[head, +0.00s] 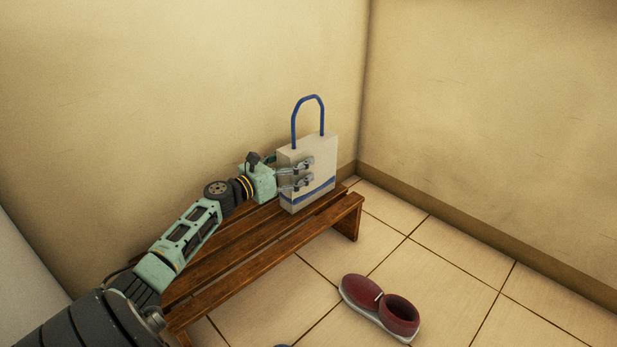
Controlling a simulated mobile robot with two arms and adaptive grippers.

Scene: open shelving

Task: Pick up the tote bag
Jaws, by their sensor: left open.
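The tote bag (318,152) is off-white with a blue stripe near its base and a tall blue handle loop. It stands upright at the far right end of the wooden bench (245,262). My left gripper (308,172) reaches in from the left, with its open fingers in front of the bag's near face, below the handle. I cannot tell whether the fingers touch the bag. The handle stands free above the gripper. My right gripper is not in view.
A dark red shoe (398,314) with a pale sole sits on the tiled floor (450,265) right of the bench. A wall (180,100) runs behind the bench and meets another wall (490,130) at the corner behind the bag. The floor at right is mostly clear.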

